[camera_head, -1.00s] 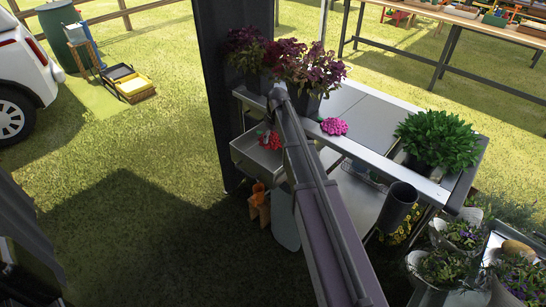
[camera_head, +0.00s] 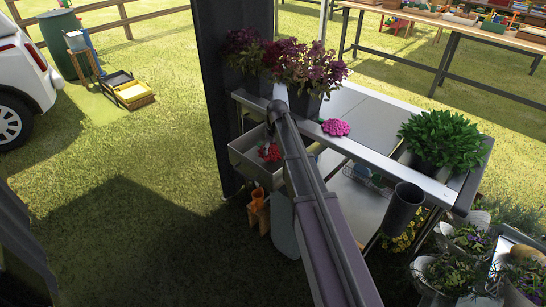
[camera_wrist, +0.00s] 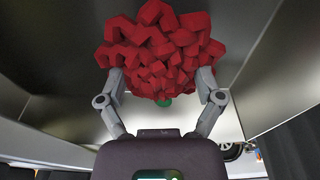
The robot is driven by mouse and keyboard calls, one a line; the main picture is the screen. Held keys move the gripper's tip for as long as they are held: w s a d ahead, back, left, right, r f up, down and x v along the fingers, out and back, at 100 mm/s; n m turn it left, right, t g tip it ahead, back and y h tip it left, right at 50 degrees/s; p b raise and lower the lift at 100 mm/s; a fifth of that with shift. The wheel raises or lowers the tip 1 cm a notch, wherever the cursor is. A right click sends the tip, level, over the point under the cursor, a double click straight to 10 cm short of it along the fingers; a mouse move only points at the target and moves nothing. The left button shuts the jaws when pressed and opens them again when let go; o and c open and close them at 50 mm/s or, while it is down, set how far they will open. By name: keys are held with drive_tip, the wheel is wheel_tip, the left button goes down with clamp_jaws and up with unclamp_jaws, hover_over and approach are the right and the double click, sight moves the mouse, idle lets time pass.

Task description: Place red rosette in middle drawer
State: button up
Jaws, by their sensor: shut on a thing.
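The red rosette (camera_head: 269,153) shows at the open metal drawer (camera_head: 240,158) on the left side of the steel bench. It looks low, at or just inside the drawer's rim; whether it touches the floor of the drawer I cannot tell. In the wrist view the red rosette (camera_wrist: 160,45) fills the top middle, with a bit of green under it. My gripper (camera_wrist: 160,80) has its two grey fingers shut on either side of the rosette. In the head view my arm hides part of the drawer and most of the gripper.
A pink rosette (camera_head: 335,127) lies on the bench top (camera_head: 350,100). Dark purple potted plants (camera_head: 305,70) stand at its left end and a green plant (camera_head: 440,138) at its right. A dark post (camera_head: 226,95) rises close left of the drawer. An orange tool (camera_head: 258,208) hangs below.

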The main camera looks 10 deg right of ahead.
sight(272, 161)
drive_tip(key=shift+f, duration=0.1)
drive_tip(key=shift+f+b, duration=1.85)
drive_tip(key=shift+b, duration=0.05)
drive_tip(key=shift+f, duration=0.1)
drive_tip(key=o, duration=0.7)
drive_tip(key=shift+o, duration=0.2)
drive_tip(key=r+p, duration=0.4)
drive_tip(key=s+r+p, duration=0.1)
drive_tip(key=r+p, duration=0.3)
drive_tip(key=d+r+p, duration=0.1)
drive_tip(key=r+p, duration=0.3)
drive_tip(key=shift+s+r, duration=0.1)
drive_tip(key=shift+s, duration=0.1)
drive_tip(key=s+a+m+g, duration=0.1)
drive_tip(key=s+m, duration=0.6)
drive_tip(key=s, duration=2.1)
drive_tip(key=shift+h, duration=0.4)
